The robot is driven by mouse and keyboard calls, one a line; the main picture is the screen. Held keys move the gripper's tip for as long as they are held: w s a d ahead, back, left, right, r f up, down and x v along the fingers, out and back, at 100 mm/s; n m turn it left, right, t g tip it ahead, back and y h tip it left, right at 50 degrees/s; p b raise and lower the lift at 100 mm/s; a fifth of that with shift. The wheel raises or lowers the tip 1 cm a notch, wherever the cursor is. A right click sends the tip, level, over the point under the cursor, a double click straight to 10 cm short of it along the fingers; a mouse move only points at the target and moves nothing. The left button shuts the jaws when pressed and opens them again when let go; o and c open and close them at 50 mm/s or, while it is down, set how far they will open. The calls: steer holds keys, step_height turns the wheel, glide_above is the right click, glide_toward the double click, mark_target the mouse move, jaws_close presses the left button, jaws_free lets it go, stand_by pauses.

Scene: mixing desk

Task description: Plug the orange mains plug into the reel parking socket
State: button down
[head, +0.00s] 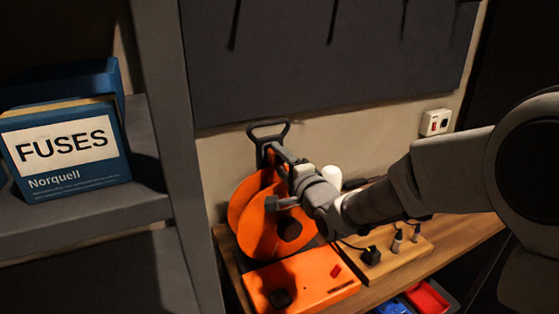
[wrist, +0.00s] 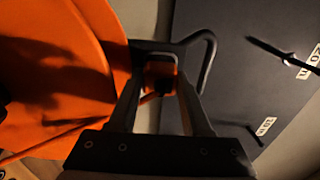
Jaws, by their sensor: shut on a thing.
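The orange cable reel (head: 250,222) stands on the wooden desk with its black handle (head: 268,133) up at the back. In the wrist view the reel's disc (wrist: 50,60) fills the left side. My gripper (head: 280,178) is in front of the reel's upper part. It is shut on the orange mains plug (wrist: 161,73), which shows small, orange and dark, between the fingers in the wrist view. An orange cord runs from it to the lower left. In the head view the fingers hide the plug. I cannot make out the reel parking socket for sure.
An orange box (head: 315,278) lies in front of the reel. A grey shelf post (head: 180,150) stands close on the left. A wall socket (head: 435,122) is at the right.

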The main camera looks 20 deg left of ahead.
steer(key=shift+w+a, duration=0.4)
steer(key=shift+a, duration=0.05)
steer(key=shift+c, duration=1.3)
jaws_free()
steer(key=shift+f, duration=0.1)
steer(key=shift+s+d+f, duration=0.1)
steer(key=shift+s+d, duration=0.15)
steer(key=shift+d, duration=0.1)
steer(key=v, duration=1.6)
steer(key=shift+s+d+r, duration=0.15)
steer(key=shift+s+r, duration=0.15)
